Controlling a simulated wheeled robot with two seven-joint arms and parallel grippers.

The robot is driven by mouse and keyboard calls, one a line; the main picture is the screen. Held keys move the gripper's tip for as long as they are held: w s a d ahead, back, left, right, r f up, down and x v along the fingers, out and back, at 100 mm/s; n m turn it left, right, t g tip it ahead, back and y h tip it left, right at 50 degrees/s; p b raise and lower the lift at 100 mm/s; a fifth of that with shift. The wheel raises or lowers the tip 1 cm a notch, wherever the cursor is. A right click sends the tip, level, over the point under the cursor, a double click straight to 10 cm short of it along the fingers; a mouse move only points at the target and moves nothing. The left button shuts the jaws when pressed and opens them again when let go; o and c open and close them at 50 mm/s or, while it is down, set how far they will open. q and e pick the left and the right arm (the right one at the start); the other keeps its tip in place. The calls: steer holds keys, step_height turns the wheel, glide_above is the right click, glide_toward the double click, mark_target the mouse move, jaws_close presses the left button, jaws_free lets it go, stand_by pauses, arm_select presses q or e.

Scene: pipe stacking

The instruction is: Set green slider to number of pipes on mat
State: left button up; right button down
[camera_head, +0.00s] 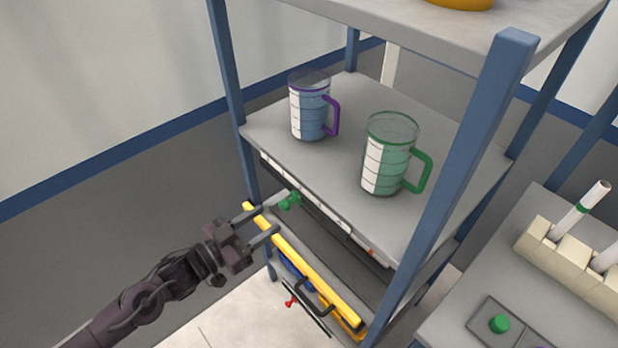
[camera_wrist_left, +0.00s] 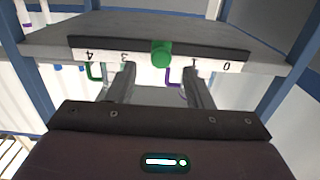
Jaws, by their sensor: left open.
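The green slider (camera_head: 290,201) is a knob on the front edge of the shelf. In the left wrist view the green slider (camera_wrist_left: 160,53) sits on a white number strip (camera_wrist_left: 205,65) between the 3 and the 1, covering the mark there. My left gripper (camera_head: 272,214) is open and empty, its fingers pointing at the slider. In the left wrist view the gripper (camera_wrist_left: 158,78) has a fingertip on each side of the slider, just short of it; contact is not visible. A white pipe with a green band (camera_head: 586,206) stands in a beige rack at right. I cannot identify the mat.
A purple-handled jug (camera_head: 310,106) and a green-handled jug (camera_head: 388,155) stand on the shelf (camera_head: 345,150). Blue posts (camera_head: 455,170) frame it. A yellow bar (camera_head: 305,268) and a dark handle (camera_head: 315,292) lie below. A grey tray with a green piece (camera_head: 500,323) is at right.

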mark_target(282, 208)
arm_select(q)
steer(key=shift+w, duration=0.15)
steer(key=shift+d+r, duration=0.1)
steer(key=shift+r, duration=0.1)
steer(key=p+x, duration=0.1)
steer(key=x, duration=0.5)
steer(key=shift+w+d, duration=0.1)
arm_select(e)
steer(key=shift+s+a+r, duration=0.1)
steer(key=shift+s+r, duration=0.05)
steer(key=shift+r, duration=0.35)
steer(key=shift+s+a+r, duration=0.1)
steer(key=shift+s+r, duration=0.05)
steer(key=shift+r, duration=0.3)
arm_select(q)
jaws_close()
